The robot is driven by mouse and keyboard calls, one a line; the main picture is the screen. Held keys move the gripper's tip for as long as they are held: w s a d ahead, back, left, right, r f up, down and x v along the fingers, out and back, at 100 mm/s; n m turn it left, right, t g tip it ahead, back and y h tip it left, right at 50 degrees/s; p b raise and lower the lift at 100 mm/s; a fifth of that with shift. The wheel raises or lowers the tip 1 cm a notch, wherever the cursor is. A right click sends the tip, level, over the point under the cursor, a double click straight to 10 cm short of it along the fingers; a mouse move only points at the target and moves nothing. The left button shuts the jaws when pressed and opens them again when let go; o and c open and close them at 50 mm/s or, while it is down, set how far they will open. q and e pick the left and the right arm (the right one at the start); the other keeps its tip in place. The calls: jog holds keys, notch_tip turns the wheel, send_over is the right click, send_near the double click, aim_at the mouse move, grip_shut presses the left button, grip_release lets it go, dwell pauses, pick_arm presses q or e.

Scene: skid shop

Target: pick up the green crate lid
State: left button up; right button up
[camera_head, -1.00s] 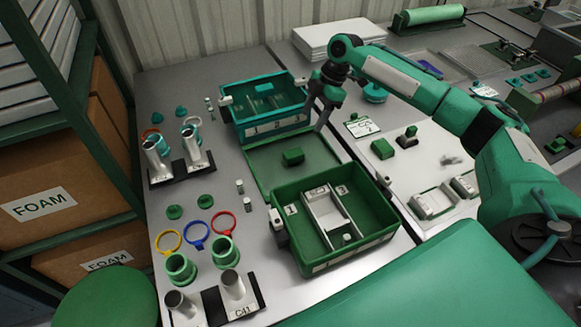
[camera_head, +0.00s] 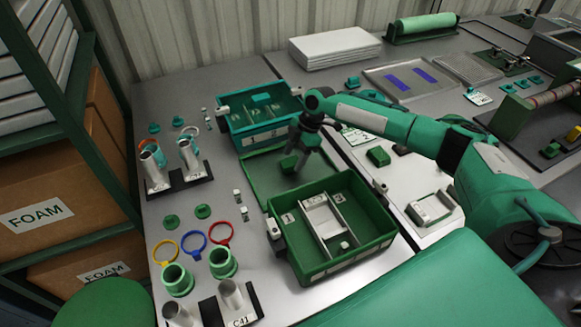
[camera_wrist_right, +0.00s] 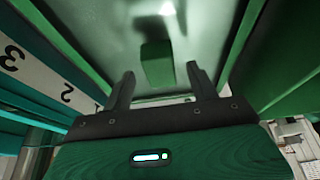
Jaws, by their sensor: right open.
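The green crate lid (camera_head: 258,174) is a flat green panel with a raised block handle (camera_head: 289,164). It lies on the bench between the teal crate and the green crate. My right gripper (camera_head: 306,150) is open and empty, pointing down above the lid near the handle and partly covering the lid's right side. In the right wrist view, the lid (camera_wrist_right: 110,30) fills the upper middle. The handle (camera_wrist_right: 157,62) lies ahead of and between the two open fingers, apart from them. My left gripper is not in view.
The teal crate (camera_head: 262,137) stands behind the lid and the green crate (camera_head: 350,252) in front, close on both sides. Left are metal tubes (camera_head: 190,158), green cups (camera_head: 177,280) and coloured rings (camera_head: 194,244). White sheets (camera_head: 335,48) are stacked at the back.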

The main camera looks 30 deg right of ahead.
jog(key=shift+x, duration=1.1)
jog(key=shift+r, duration=0.1)
jog(key=c, duration=1.2)
jog(key=shift+w, duration=0.1)
jog(key=shift+c, duration=0.2)
jog(key=shift+r, duration=0.1)
